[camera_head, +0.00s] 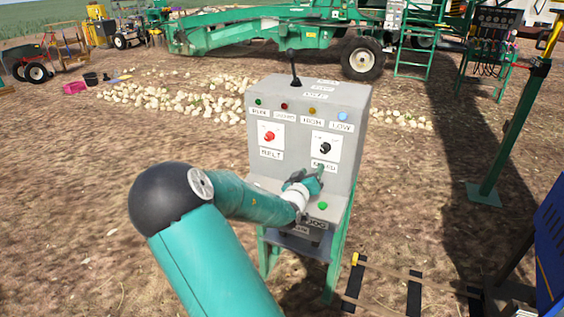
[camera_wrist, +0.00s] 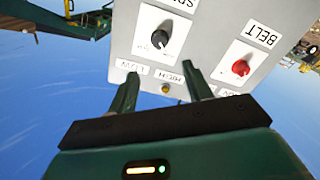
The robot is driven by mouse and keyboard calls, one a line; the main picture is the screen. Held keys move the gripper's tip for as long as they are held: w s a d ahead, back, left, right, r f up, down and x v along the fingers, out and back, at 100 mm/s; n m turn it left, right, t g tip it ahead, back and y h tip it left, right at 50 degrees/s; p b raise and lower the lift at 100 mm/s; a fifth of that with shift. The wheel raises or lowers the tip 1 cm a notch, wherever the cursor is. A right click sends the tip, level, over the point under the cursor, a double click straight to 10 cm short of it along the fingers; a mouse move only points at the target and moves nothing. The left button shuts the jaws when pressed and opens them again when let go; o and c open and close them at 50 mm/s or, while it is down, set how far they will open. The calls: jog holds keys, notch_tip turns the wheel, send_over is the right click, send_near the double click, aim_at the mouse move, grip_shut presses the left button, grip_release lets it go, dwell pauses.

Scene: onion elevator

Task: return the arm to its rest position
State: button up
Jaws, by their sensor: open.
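My gripper (camera_head: 306,182) is in front of the lower right face of the grey control panel (camera_head: 302,97), at the end of my bent teal arm. In the wrist view my gripper (camera_wrist: 162,85) has its two dark green fingers spread apart, with nothing held between them. The panel appears upside down there. Its black knob (camera_wrist: 160,40) and red knob (camera_wrist: 241,67) lie beyond the fingertips. A small yellow light (camera_wrist: 166,88) shows between the fingers. I cannot tell whether my gripper touches the panel.
A black lever (camera_head: 293,68) stands on top of the panel. Onions (camera_head: 150,96) lie on the soil behind it. A large green machine (camera_head: 240,30) stands farther back. A green post (camera_head: 515,130) rises at right. Open soil lies to the left.

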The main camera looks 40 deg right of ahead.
jog(key=w+a+n+t+y, duration=0.1)
jog(key=w+a+t+y, duration=0.15)
jog(key=a+y, duration=1.85)
jog(key=s+a+r+n+g+h, duration=0.2)
jog(key=s+a+r+n, duration=0.1)
jog(key=s+a, duration=0.6)
jog(key=s+a+r+n+g+h, duration=0.2)
jog(key=s+a+r, duration=0.4)
jog(key=s+a, duration=0.4)
jog(key=a+n, duration=0.1)
jog(key=a, duration=0.4)
jog(key=shift+s+r, duration=0.15)
jog(key=shift+s, duration=0.05)
jog(key=shift+a, duration=0.1)
jog(key=c, duration=0.3)
